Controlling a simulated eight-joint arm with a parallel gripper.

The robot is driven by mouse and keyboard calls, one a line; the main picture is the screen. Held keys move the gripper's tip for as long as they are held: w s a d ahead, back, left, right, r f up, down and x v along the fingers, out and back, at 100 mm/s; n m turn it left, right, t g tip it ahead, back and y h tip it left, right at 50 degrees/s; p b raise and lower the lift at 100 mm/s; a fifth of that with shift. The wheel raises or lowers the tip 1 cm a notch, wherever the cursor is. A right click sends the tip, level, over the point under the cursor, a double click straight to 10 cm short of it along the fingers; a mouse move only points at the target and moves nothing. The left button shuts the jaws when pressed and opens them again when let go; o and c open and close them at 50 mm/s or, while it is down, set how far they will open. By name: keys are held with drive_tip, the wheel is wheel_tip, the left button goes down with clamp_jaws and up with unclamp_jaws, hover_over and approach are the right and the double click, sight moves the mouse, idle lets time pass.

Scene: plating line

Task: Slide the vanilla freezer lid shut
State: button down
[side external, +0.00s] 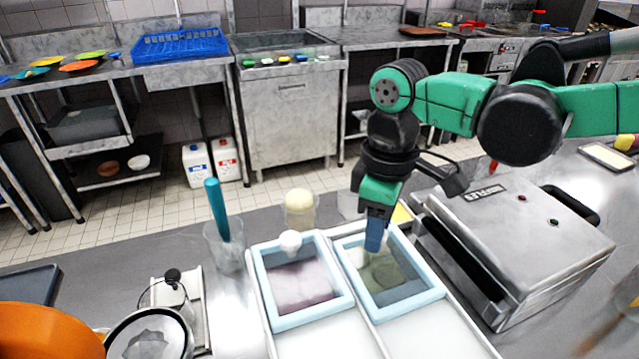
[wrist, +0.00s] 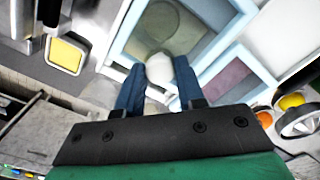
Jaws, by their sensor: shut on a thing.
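Two lids with pale blue frames and dark see-through panes lie side by side on the white freezer (side external: 425,340). The right lid (side external: 412,304) has yellowish-green contents under its pane; the left lid (side external: 315,311) has pinkish-purple contents. I see no label that names vanilla. My gripper (side external: 375,246) points down at the far edge of the right lid. In the wrist view its blue fingers (wrist: 159,70) are shut on a white knob (wrist: 158,66) of that lid. The left lid's white knob (side external: 290,240) stands free. The right knob is hidden in the side view.
A steel waffle maker (side external: 530,240) stands close on the right. A glass with a teal handle (side external: 222,240) and a pale-topped cup (side external: 299,208) stand beyond the left lid. A scale (side external: 178,295) and an orange bowl (side external: 45,330) are at left.

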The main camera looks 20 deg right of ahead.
drive_tip(key=shift+w, duration=1.7)
drive_tip(key=c, duration=0.5)
unclamp_jaws()
drive_tip(key=shift+c, duration=0.2)
drive_tip(key=shift+r, duration=2.85)
